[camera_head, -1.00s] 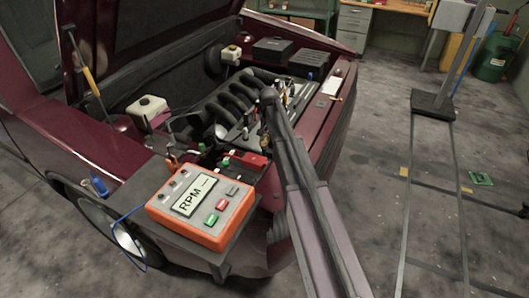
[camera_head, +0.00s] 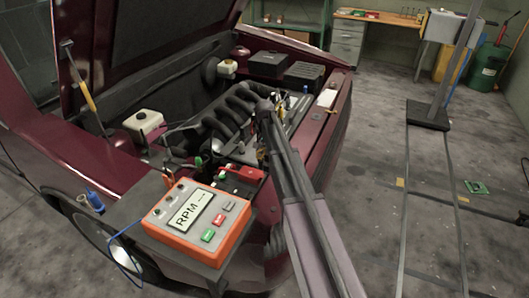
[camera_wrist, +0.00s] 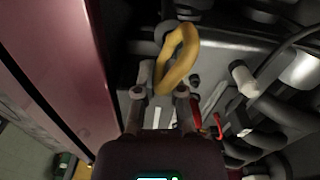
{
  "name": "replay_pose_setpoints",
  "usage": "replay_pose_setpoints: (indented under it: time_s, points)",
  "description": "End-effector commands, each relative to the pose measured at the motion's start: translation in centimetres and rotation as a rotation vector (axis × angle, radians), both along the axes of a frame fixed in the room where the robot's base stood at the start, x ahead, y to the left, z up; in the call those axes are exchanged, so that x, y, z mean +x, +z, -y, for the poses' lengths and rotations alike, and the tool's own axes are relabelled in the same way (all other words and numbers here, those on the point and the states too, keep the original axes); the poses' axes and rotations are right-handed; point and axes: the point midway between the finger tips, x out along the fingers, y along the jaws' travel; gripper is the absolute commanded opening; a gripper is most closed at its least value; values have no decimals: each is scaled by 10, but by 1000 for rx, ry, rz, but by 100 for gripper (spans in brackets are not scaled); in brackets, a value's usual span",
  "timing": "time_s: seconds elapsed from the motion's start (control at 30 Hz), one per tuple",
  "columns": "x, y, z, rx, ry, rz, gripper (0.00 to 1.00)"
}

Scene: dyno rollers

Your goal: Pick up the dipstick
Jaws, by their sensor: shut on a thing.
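The dipstick's yellow loop handle (camera_wrist: 180,55) shows in the wrist view, just beyond my fingertips. Its lower end comes down between them. My gripper (camera_wrist: 160,94) is shut on it, with one dark finger on each side. The shaft of the dipstick is hidden from me. In the head view my arm reaches over the front of the engine bay, and I cannot make out the grip there.
The engine (camera_head: 230,110) has thick black intake pipes. An orange RPM meter (camera_head: 196,217) stands on a dark stand at the car's front corner. The raised hood is at the left. In the wrist view, dark hoses (camera_wrist: 275,112) lie right of the gripper and the red fender (camera_wrist: 60,50) lies left.

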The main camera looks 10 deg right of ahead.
Motion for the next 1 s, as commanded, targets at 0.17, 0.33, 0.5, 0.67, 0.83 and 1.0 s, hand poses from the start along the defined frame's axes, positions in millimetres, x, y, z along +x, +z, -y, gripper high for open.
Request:
replay_pose_setpoints:
  time_s: [0.17,0.33,0.5,0.67,0.83,1.0]
  points:
    - [0,13,0,0,0,1,0]
    - [0,29,0,0,0,1,0]
    - [0,48,0,0,0,1,0]
    - [0,66,0,0,0,1,0]
    - [0,86,0,0,1,1,0]
    - [0,105,0,0,1,1,0]
